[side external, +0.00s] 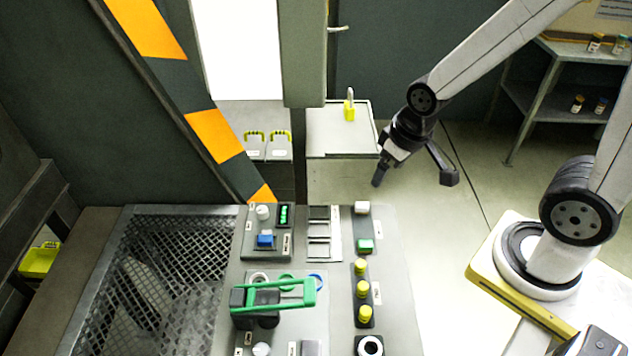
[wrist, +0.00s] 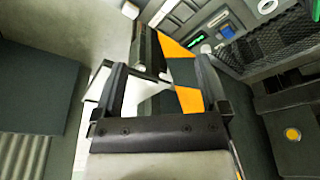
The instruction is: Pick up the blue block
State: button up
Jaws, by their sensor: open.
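The blue block (side external: 265,239) is a small piece on the grey control panel, below a white knob and beside a green strip. In the wrist view a small blue piece (wrist: 227,32) shows at the upper right, on the tilted panel. My gripper (side external: 381,174) hangs in the air to the upper right of the panel in the side external view, well apart from the block. In the wrist view my gripper's two dark fingers (wrist: 163,82) stand wide apart, with no object held between them.
A green-handled lever (side external: 290,292) rises from the panel in front of the block. Yellow buttons (side external: 362,287) stand to its right, and a metal mesh (side external: 175,260) lies left. A yellow padlock (side external: 349,110) stands on a white cabinet (side external: 335,130) behind the panel.

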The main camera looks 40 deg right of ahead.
jog(key=w+a+f+m, duration=0.1)
jog(key=w+a+m, duration=0.15)
jog(key=w, duration=0.35)
jog(key=m+g, duration=0.3)
jog(key=m, duration=0.3)
send_over(265, 236)
notch_tip(265, 236, down, 13)
jog(key=shift+s+d+r, duration=0.1)
jog(key=shift+d, duration=0.05)
jog(key=shift+a+f+m, duration=0.25)
jog(key=shift+f, duration=0.05)
jog(key=shift+f, duration=1.25)
jog(key=shift+d+f, duration=0.1)
jog(key=shift+f, duration=2.5)
jog(key=shift+c, duration=0.2)
